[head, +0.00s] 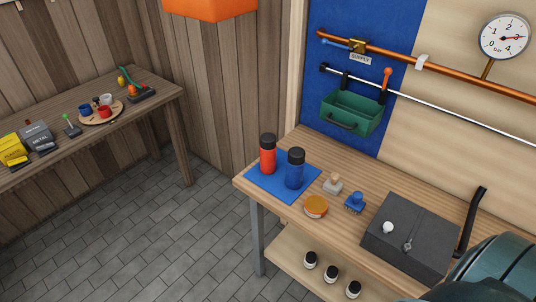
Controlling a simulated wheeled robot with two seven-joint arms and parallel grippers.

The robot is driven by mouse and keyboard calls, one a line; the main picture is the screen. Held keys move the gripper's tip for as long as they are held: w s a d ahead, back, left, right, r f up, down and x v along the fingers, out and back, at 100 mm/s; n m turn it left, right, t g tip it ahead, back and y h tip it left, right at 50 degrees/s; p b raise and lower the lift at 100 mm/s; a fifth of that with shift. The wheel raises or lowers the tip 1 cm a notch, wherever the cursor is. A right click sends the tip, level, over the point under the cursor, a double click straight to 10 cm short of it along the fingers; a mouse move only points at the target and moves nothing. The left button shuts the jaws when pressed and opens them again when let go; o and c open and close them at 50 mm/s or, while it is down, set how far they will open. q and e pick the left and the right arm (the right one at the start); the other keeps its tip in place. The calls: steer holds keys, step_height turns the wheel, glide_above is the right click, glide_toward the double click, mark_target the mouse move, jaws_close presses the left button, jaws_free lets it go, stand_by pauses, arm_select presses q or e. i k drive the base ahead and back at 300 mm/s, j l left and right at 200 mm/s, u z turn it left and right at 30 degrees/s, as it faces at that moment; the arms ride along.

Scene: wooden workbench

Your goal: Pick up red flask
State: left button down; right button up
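The red flask (268,156) has a black cap and stands upright on a blue mat (261,185) at the left end of the wooden workbench (304,232). A blue flask (294,171) with a black cap stands on the same mat, just right of the red flask and close to it. Neither of my grippers shows in the head view. A dark green rounded shape at the lower right corner is probably part of my arm.
Right of the mat are an orange-lidded round tin (316,206), a stamp (333,183), a blue brush (355,201) and a dark grey box (408,238). A green bin (351,113) hangs behind. Small jars (331,274) stand on the lower shelf.

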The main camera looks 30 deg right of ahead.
mark_target(268, 145)
steer(key=i+j, duration=0.4)
steer(key=i, duration=0.15)
steer(key=i+j, duration=0.4)
steer(key=i, duration=0.2)
steer(key=z, duration=2.2)
